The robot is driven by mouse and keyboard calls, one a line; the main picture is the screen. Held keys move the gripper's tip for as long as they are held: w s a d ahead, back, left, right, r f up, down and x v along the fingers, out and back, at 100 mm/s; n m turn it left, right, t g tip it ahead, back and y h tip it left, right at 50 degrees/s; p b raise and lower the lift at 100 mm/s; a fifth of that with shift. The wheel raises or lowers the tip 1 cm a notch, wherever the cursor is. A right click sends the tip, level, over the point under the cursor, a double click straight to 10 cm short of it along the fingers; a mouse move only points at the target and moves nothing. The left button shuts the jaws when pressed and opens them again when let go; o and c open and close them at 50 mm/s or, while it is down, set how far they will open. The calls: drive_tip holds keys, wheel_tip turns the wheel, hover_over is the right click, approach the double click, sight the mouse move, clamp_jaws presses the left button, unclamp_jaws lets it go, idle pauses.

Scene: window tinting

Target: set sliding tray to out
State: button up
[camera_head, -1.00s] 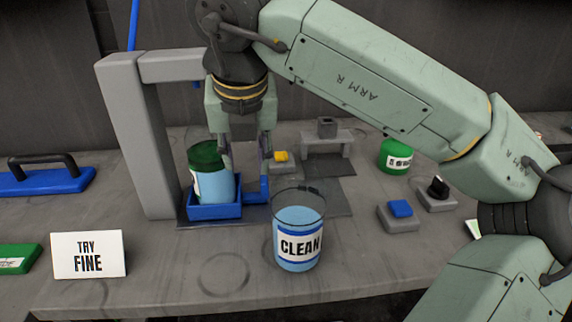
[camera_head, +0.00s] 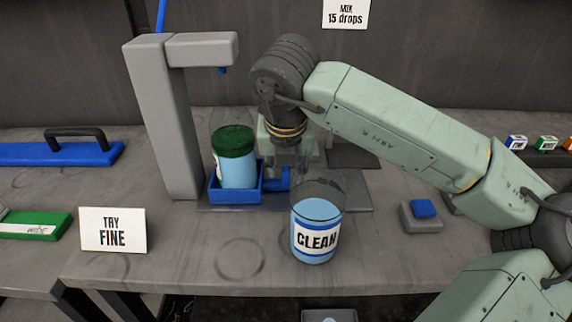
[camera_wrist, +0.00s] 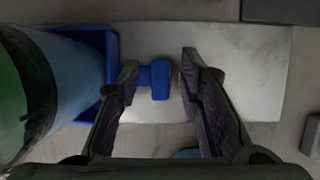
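The sliding tray (camera_head: 236,198) is a blue box under the grey dispenser's arm, with a blue handle (camera_head: 284,179) on its right side. A clear jar (camera_head: 237,170) with light blue and dark green contents stands in it. My gripper is down at the handle; in the head view its fingers are partly hidden behind the CLEAN jar and the wrist. In the wrist view my gripper (camera_wrist: 159,70) is open, with the handle (camera_wrist: 158,80) between its fingers, close to the left finger. A gap shows on the right; I cannot tell whether the left finger touches.
The grey dispenser post (camera_head: 172,120) stands left of the tray. The CLEAN jar (camera_head: 316,235) stands in front of my gripper, close by. A blue button (camera_head: 423,208) on a grey block is to the right. A TRY FINE card (camera_head: 112,230) stands at front left.

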drive_tip(key=shift+w+f, duration=0.1)
drive_tip(key=shift+f, duration=0.15)
drive_tip(key=shift+c, duration=0.5)
clamp_jaws()
